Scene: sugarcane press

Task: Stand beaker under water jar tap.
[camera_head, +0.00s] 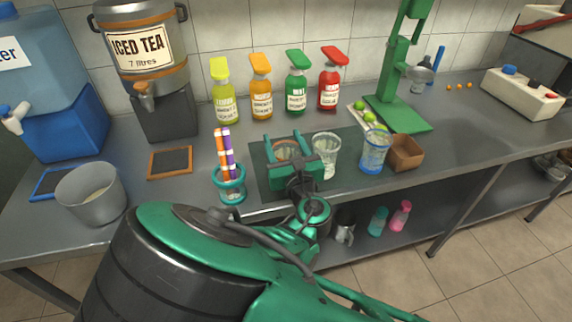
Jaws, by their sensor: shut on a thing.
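The blue water jar (48,62) stands on a blue stand at the left end of the counter, cut by the frame edge. Its white tap (14,118) sticks out at the front, with no vessel directly beneath it. My gripper (284,138) is over the dark mat at mid-counter. Its green fingers are closed around a small brownish-looking cup, probably the beaker (286,151). The gripper body hides its lower part, so I cannot tell whether it touches the mat. A clear ribbed glass (326,156) stands close to its right, and a blue-rimmed cup (375,152) farther right.
A grey bucket (92,194) stands front left, near a blue-framed slate (55,183). The iced tea dispenser (146,60), a wood-framed slate (171,162) and a straw holder (229,183) stand between jar and gripper. Bottles (262,88) line the back.

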